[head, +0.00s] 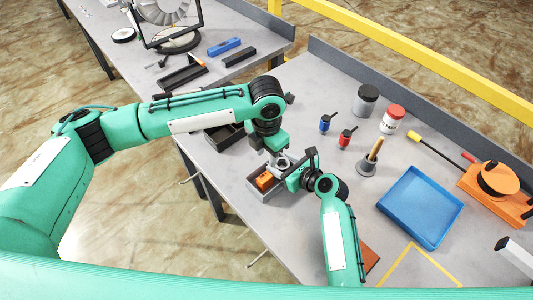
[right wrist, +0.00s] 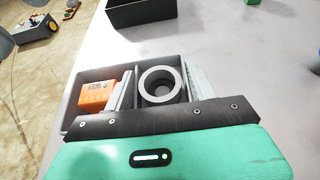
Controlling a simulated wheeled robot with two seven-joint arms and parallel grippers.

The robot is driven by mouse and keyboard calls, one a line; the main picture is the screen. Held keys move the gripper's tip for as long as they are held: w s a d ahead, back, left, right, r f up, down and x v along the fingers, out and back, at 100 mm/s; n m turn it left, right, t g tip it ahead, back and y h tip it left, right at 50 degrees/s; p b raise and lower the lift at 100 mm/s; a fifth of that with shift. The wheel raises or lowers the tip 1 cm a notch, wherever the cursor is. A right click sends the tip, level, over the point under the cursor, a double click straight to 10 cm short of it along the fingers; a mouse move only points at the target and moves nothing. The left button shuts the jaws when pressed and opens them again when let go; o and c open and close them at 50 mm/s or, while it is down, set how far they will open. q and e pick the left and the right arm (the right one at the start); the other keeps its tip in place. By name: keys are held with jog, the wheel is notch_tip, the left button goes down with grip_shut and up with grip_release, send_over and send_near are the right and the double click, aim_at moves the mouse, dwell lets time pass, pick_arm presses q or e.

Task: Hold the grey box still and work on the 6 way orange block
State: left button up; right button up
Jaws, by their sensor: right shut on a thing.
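The grey box (head: 258,193) stands at the table's near edge, with two compartments in the right wrist view (right wrist: 76,118). The orange block (head: 264,180) lies in its left compartment (right wrist: 97,95). A grey ring-shaped part (right wrist: 160,85) sits in the right compartment. My left gripper (head: 278,158) points down just above the box's far end, close to the right gripper. Its fingers are too small to read.
A dark tray (right wrist: 143,12) lies beyond the box. Right of my grippers are small blue (head: 325,123) and red (head: 345,139) bottles, a brush holder (head: 368,165), two jars and a blue tray (head: 420,207). The table's near edge is close to the box.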

jog(key=o, duration=1.1)
jog(key=shift+s+d, duration=0.1)
